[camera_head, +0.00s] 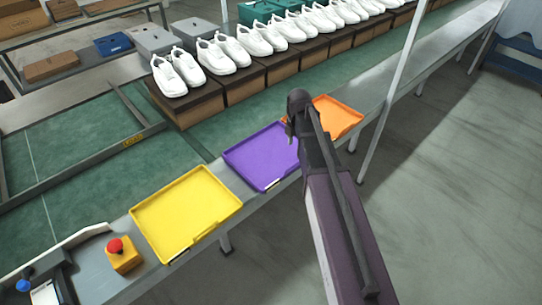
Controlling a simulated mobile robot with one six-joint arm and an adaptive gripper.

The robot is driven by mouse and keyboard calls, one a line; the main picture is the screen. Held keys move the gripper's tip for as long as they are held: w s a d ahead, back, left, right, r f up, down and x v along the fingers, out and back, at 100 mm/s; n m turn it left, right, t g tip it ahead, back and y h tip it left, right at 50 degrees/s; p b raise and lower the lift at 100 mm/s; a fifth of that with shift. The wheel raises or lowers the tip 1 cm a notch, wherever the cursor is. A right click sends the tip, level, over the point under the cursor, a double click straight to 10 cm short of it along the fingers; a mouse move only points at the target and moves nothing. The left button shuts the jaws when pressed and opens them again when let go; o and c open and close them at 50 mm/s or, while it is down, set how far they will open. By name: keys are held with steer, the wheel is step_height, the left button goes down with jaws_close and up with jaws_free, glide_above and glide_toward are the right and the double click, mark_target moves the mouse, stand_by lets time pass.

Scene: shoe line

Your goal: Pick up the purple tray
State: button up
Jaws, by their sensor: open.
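The purple tray (262,158) lies flat on the grey side ledge of the line, between a yellow tray and an orange tray. It looks empty. My arm comes up from the lower right, and its end covers the tray's right part. My gripper (291,134) is at the far end of the arm, over or near the tray's right edge. It is small and dark in this view, and nothing shows held in it. I cannot tell how high it is above the tray or whether it touches it.
A yellow tray (186,212) is on the left and an orange tray (338,117) on the right. A red emergency button on a yellow box (123,255) is at lower left. White shoes on brown boxes (195,106) line the green belt behind. A pale post (392,95) stands at right.

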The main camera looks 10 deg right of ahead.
steer(key=shift+f, duration=0.15)
steer(key=b, duration=0.9)
glide_above(293, 169)
step_height(293, 169, down, 8)
steer(key=shift+w+f, duration=0.15)
steer(key=shift+f, duration=0.05)
steer(key=shift+f, duration=0.1)
stand_by(0.4)
steer(key=shift+d+f+b, duration=0.1)
steer(key=shift+f+b, duration=2.3)
steer(key=shift+f, duration=0.1)
jaws_close()
